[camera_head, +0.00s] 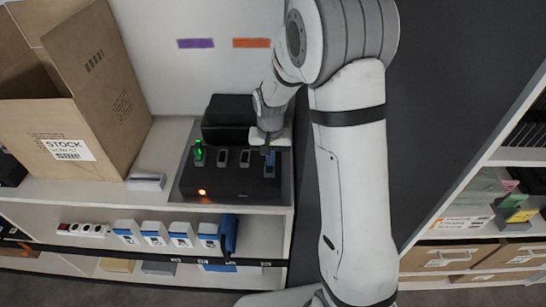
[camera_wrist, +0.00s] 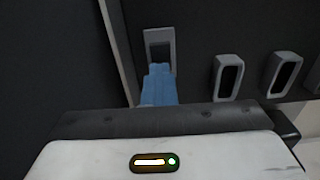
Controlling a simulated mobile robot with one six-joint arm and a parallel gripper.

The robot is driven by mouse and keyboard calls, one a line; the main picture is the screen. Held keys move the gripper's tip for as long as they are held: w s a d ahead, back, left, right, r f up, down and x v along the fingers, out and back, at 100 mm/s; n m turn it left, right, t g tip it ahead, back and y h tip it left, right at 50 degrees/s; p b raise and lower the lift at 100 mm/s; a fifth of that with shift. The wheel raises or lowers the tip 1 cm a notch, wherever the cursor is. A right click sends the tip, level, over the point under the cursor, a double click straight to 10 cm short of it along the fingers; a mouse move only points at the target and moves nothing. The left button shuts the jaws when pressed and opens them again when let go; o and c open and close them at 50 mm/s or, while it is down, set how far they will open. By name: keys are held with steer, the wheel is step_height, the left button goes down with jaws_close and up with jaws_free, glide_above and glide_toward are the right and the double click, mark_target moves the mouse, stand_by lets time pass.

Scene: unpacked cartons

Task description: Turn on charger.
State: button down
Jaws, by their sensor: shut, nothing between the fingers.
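The charger (camera_head: 230,185) is a black box on the white shelf top, with a row of grey-rimmed openings along it. A green-lit piece (camera_head: 198,151) stands at its left end, and an orange light (camera_head: 202,192) glows on its front left. My gripper (camera_head: 270,158) is over the charger's right end, with its blue fingers shut and empty. In the wrist view the blue fingertips (camera_wrist: 159,70) are right at a grey-rimmed opening (camera_wrist: 159,45). I cannot tell whether they touch it. Two more openings (camera_wrist: 228,76) (camera_wrist: 284,74) show to the right.
An open stock carton (camera_head: 105,105) stands left of the charger, with a small white box (camera_head: 146,181) between. A black block (camera_head: 228,108) is behind. Blue-white boxes (camera_head: 182,235) line the shelf below. Another shelving unit (camera_head: 470,205) stands right.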

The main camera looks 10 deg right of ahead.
mark_target(270, 169)
steer(key=shift+s+d+f, duration=0.1)
steer(key=shift+s+f, duration=0.25)
steer(key=shift+f, duration=0.05)
steer(key=shift+s+f, duration=0.1)
steer(key=shift+s, duration=0.25)
steer(key=shift+s+a, duration=0.3)
steer(key=shift+s, duration=0.1)
steer(key=shift+r, duration=0.4)
step_height(270, 169, up, 14)
steer(key=shift+w, duration=0.2)
steer(key=shift+r, duration=0.1)
